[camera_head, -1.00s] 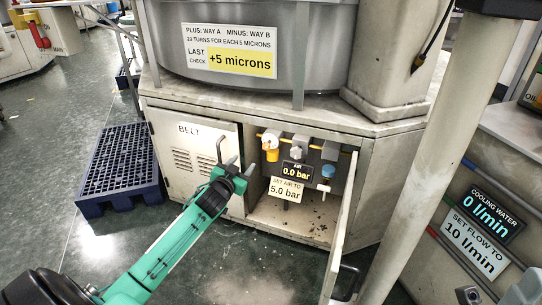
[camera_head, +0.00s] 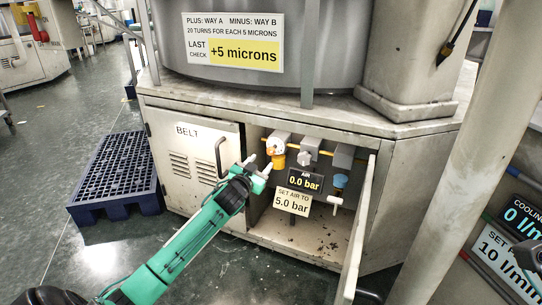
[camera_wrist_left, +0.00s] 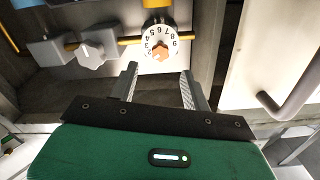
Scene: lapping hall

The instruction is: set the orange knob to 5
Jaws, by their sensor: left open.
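The orange knob (camera_wrist_left: 161,52) sits in the middle of a white numbered dial (camera_wrist_left: 158,38) in the left wrist view; I cannot tell which number it points to. My left gripper (camera_head: 258,166) is open and empty at the cabinet opening, just left of and below the dial. In the left wrist view its fingertips (camera_wrist_left: 158,72) lie to either side of the knob's lower end, seemingly short of it. An air display (camera_head: 305,181) reads 0.0 bar; a label (camera_head: 293,202) says 5.0 bar.
A grey star-shaped handle (camera_head: 306,158) and a blue-topped valve (camera_head: 340,181) are right of the dial. The belt door (camera_head: 195,165) with its bar handle (camera_head: 219,158) is on the left. The open cabinet door (camera_head: 357,235) stands out on the right. A blue pallet (camera_head: 115,170) lies left.

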